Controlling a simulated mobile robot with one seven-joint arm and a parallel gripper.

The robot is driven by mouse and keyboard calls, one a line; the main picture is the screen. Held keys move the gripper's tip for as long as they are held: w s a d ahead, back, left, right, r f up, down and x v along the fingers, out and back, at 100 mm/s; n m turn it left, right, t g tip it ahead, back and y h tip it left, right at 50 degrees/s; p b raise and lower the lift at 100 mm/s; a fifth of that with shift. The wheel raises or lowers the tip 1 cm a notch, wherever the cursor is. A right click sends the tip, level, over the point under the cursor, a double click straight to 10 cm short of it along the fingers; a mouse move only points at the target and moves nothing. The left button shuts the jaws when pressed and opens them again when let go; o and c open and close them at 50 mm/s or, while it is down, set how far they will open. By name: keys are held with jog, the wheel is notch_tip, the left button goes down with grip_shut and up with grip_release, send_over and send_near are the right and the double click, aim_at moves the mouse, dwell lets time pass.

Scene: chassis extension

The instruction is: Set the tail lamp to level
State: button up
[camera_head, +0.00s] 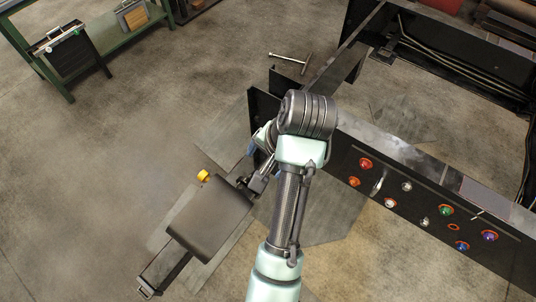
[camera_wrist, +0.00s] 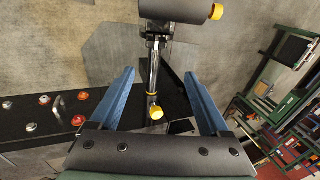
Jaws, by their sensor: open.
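A dark, rounded box, which looks like the tail lamp (camera_head: 208,220), hangs off the left end of the black chassis on a dark bracket. It has a yellow knob (camera_head: 203,176) at its upper left corner. In the wrist view the lamp body (camera_wrist: 178,10) is cut off at the top, with its yellow end at the right. A dark stem with a yellow tip (camera_wrist: 156,113) runs from it toward me. My gripper (camera_wrist: 159,73) is open, its blue fingers apart on either side of the stem in the picture. Whether they touch it, and the lamp's exact tilt, I cannot tell.
The chassis side beam (camera_head: 420,165) carries several coloured lights and a handle to the right of my arm. A T-shaped tool (camera_head: 292,62) stands behind. A green bench (camera_head: 110,45) is at the back left. The floor at left is clear.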

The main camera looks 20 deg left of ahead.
jog(key=shift+g, duration=0.5)
jog(key=x, duration=0.4)
jog(key=p+x, duration=0.1)
jog(key=x, duration=0.3)
jog(key=s+x, duration=0.1)
jog(key=x, duration=0.3)
jog(key=shift+d+f+p, duration=0.1)
jog(key=shift+f+p, duration=0.1)
jog(key=shift+p, duration=0.2)
grip_shut()
dwell(0.5)
